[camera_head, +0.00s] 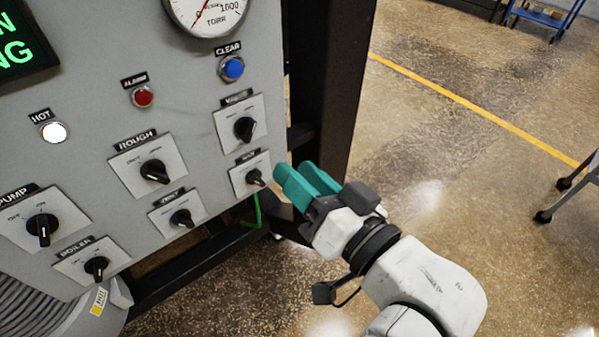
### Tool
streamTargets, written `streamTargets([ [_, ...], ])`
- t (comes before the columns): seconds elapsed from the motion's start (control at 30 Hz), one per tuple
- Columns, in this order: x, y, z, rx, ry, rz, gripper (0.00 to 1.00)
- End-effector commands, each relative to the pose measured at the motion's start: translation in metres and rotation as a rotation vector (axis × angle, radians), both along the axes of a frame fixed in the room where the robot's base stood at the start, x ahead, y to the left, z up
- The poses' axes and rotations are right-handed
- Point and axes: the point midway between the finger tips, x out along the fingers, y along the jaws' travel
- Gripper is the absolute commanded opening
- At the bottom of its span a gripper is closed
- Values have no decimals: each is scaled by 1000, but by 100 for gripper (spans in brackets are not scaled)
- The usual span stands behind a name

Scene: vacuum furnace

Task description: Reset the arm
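My gripper (290,180) has teal fingers and sits at the right edge of the grey control panel (75,95). Its fingertips are just right of the lower-right black knob (255,177); I cannot tell whether they touch it. The two fingers look separate, but the gap between their tips is hard to see. My white arm reaches in from the lower right.
The panel has several other black knobs, such as the ROUGH knob (154,171), a red button (143,96), a blue CLEAR button (232,67) and a gauge (207,12). A dark frame post (335,80) stands behind my gripper. Open floor (470,170) lies to the right.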

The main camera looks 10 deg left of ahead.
Motion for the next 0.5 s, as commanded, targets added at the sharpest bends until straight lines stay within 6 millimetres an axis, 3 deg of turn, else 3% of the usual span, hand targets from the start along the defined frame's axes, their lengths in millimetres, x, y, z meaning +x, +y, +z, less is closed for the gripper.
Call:
streamTargets([
  [0.23,0,0,0,0,0,-1,37],
  [0.33,2,-6,-10,-25,16,-14,37],
  [0.43,7,-26,-39,-102,67,-57,37],
  [0.5,9,-49,-71,-188,128,-101,37],
])
